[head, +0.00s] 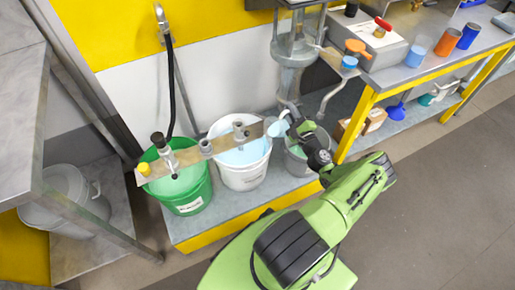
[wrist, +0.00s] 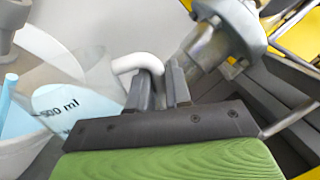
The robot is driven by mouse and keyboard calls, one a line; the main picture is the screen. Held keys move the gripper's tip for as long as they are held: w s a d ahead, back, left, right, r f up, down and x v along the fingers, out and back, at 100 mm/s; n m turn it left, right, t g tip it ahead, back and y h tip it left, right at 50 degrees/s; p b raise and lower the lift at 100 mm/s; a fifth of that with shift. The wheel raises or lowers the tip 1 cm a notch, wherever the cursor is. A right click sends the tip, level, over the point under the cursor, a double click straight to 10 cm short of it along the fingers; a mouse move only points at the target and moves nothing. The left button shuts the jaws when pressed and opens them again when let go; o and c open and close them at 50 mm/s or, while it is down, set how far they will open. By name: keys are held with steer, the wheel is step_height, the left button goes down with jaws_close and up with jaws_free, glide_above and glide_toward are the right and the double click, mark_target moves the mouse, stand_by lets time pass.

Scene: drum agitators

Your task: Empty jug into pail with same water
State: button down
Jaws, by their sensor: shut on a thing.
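My gripper (head: 297,124) is shut on the white handle of a clear jug (head: 280,128). In the wrist view, the handle sits between the fingers of my gripper (wrist: 160,90). The jug (wrist: 75,100) bears a "500 ml" mark and holds light blue water, its surface slanting across the jug. It is above the gap between the white pail and the grey pail. The white pail (head: 243,180) holds light blue water. The green pail (head: 190,203) and the grey pail (head: 296,165) hold greenish water. The grey pail is partly hidden by my arm.
A wooden bar (head: 205,150) with clamps crosses the green and white pails. A glass-and-metal apparatus (head: 295,50) stands behind the grey pail. A bench (head: 415,75) with coloured cups is at right. A lidded grey bin (head: 68,200) stands at left. The floor at right is clear.

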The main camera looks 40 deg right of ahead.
mark_target(284, 112)
steer(key=shift+w+a+n+y, duration=0.15)
steer(key=shift+a+n+y, duration=0.15)
steer(key=shift+a+n, duration=0.55)
stand_by(2.5)
steer(key=shift+w+a+r+n+t, duration=0.15)
steer(key=shift+a+r+n, duration=0.15)
steer(key=shift+n, duration=0.35)
steer(key=shift+a+r+n+t, duration=0.2)
steer(key=shift+r+n, duration=0.15)
steer(key=shift+n, duration=0.25)
stand_by(1.6)
steer(key=shift+w+a+r+n+y+p, duration=0.15)
steer(key=shift+a+r+n+y+p, duration=0.1)
steer(key=shift+a+n+p, duration=0.3)
steer(key=shift+w+a+r+n+y+p, duration=0.1)
steer(key=shift+a+r+n+y+p, duration=0.15)
steer(key=shift+a+p, duration=0.35)
stand_by(0.6)
